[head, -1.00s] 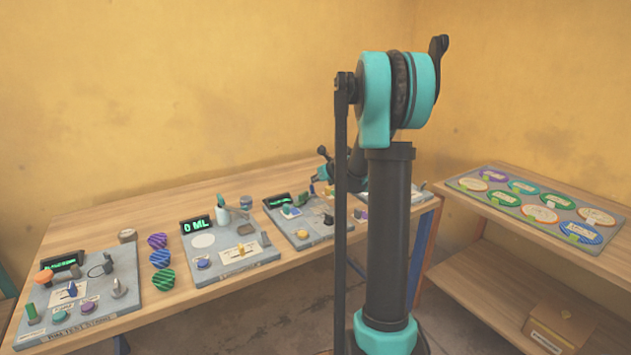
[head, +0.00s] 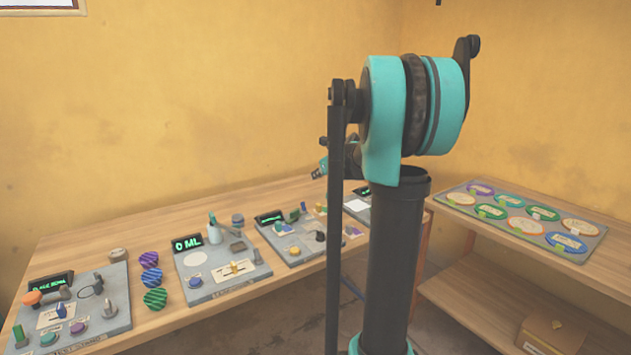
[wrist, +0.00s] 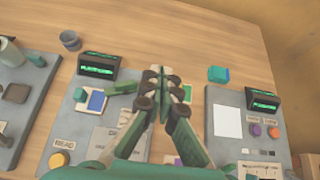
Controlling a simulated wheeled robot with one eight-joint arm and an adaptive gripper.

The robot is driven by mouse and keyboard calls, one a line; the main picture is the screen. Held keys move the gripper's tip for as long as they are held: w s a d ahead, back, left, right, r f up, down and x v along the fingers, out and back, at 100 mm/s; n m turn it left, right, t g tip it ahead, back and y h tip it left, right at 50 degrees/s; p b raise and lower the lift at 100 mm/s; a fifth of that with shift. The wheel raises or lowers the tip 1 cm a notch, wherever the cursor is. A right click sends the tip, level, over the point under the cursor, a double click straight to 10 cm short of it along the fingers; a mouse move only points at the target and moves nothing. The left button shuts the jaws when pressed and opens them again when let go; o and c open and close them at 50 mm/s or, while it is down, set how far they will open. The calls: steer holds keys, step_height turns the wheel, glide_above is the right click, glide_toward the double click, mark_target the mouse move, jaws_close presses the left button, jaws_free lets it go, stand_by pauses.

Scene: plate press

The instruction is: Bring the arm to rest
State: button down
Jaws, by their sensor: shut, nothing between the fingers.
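My gripper (wrist: 160,85) is shut and empty in the wrist view, its two fingers together above the workbench. Below it is a grey panel (wrist: 82,128) with a lit display, a blue-and-white piece, a green handle and a yellow button. In the head view my arm (head: 395,250) stands upright in front of the bench. Its far end shows only partly, left of the dark rod and above the bench; the fingers cannot be made out there.
The wooden bench (head: 120,232) carries several grey panels with displays, knobs and levers. Striped discs (head: 150,278) lie between two panels. A shelf unit at right holds a board (head: 475,213) of coloured ovals and a cardboard box (head: 550,335) below. Air above the bench is clear.

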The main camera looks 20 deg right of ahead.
steer(key=s+a+f+n+g, duration=0.1)
steer(key=s+a+f+n, duration=0.1)
steer(key=s+n, duration=0.3)
steer(key=s+a+f+n+g, duration=0.1)
steer(key=s+a+f+n, duration=0.2)
steer(key=s+f+n, duration=0.2)
steer(key=s+a+f+n+g, duration=0.1)
steer(key=s+a+f+n, duration=0.1)
steer(key=s+n, duration=0.3)
steer(key=shift+s+a+f+h, duration=0.2)
steer(key=shift+s+f, duration=0.2)
steer(key=shift+s, duration=0.3)
steer(key=shift+s+a+f+h, duration=0.1)
steer(key=shift+s+a+f, duration=0.1)
steer(key=shift+s+f, duration=0.35)
steer(key=s+f+n+g+h, duration=0.1)
steer(key=s+f+n, duration=0.5)
steer(key=s, duration=0.5)
steer(key=s+f+n+g+h, duration=0.1)
steer(key=s+f+n, duration=0.4)
steer(key=s+n, duration=0.5)
steer(key=shift+s+f+n+g+h, duration=0.4)
steer(key=shift+n+g, duration=0.2)
steer(key=shift+n, duration=0.1)
